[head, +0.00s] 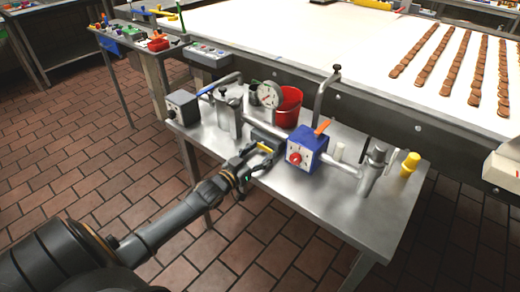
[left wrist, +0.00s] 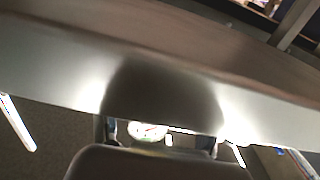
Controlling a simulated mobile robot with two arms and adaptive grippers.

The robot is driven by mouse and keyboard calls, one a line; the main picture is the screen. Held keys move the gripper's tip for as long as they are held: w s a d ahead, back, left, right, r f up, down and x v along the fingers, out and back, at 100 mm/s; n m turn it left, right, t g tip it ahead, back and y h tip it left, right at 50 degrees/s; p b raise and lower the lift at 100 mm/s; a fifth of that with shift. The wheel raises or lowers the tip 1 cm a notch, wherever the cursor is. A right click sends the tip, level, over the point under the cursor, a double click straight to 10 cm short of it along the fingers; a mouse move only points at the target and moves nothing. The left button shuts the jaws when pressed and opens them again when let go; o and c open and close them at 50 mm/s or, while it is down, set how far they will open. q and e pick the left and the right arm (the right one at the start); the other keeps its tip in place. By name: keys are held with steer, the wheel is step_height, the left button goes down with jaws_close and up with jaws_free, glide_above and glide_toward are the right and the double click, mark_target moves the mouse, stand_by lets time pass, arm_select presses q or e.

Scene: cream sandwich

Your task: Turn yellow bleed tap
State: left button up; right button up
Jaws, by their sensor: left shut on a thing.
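The yellow bleed tap (head: 265,147) is a small yellow handle low on the front of the pipework on the steel bench in the head view. My left gripper (head: 262,154) reaches in from the lower left and is shut on it, with its fingers around the handle. In the left wrist view the dark gripper body fills the bottom, and I cannot make out the tap there. A round white pressure gauge (head: 269,95) stands behind the tap; a gauge face also shows in the left wrist view (left wrist: 148,131). My right gripper is not in view.
A blue box (head: 307,148) with a red knob and an orange lever sits right of the tap. A red bucket (head: 289,106) stands behind. A grey control box (head: 182,106) is at left, a yellow cylinder (head: 410,164) at right. The bench front (head: 310,197) is clear.

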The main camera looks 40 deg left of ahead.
arm_select(q)
steer(key=o, duration=1.1)
steer(key=shift+o, duration=0.2)
steer(key=shift+s, duration=0.1)
steer(key=s+a, duration=0.1)
steer(key=s, duration=1)
steer(key=shift+s, duration=0.4)
